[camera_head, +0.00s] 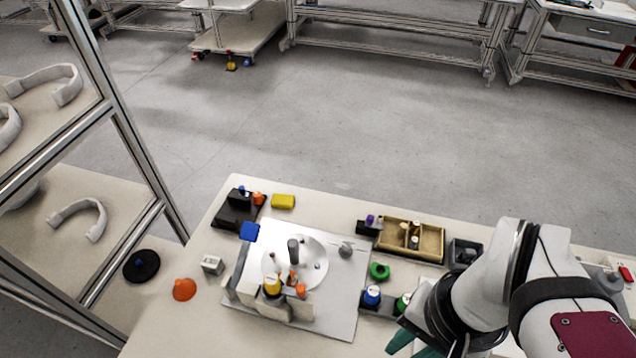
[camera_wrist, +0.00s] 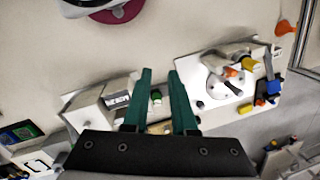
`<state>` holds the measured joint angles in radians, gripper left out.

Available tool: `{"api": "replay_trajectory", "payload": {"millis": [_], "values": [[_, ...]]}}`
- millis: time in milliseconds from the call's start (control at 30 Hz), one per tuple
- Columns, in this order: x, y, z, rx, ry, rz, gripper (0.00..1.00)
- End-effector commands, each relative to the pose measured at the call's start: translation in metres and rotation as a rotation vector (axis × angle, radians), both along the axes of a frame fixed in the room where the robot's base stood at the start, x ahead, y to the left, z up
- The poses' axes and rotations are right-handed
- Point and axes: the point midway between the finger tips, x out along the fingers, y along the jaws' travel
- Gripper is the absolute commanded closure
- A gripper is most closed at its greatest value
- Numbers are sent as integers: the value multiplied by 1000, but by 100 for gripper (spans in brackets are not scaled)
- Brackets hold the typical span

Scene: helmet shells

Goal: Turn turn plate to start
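The turn plate (camera_head: 312,270) is a round white disc with a dark grey upright post near its middle. It sits on a flat pale base plate (camera_head: 345,300) on the table, with orange and yellow parts around it. In the wrist view the turn plate (camera_wrist: 215,88) shows right of my fingers, partly covered by other parts. My gripper (camera_head: 402,345) is at the lower right of the head view, right of the base plate and apart from it. In the wrist view its two green fingers (camera_wrist: 160,72) stand apart with nothing held between them.
A wooden tray (camera_head: 428,254), a green ring (camera_head: 380,271) and blue and green bottles stand right of the base plate. A black holder (camera_head: 236,211) and yellow block (camera_head: 283,201) lie behind it. An orange cone (camera_head: 184,290) is left. A metal-framed rack borders the left side.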

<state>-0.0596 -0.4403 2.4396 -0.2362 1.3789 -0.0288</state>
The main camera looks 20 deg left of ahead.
Motion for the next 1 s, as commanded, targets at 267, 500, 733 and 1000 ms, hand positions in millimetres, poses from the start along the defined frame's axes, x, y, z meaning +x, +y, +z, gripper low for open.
{"api": "replay_trajectory", "payload": {"millis": [267, 500, 733, 1000], "values": [[173, 145, -8, -87, -58, 728, 42], [204, 229, -49, -116, -94, 994, 42], [204, 228, -100, -116, -90, 997, 42], [204, 228, -170, -117, -92, 994, 42]]}}
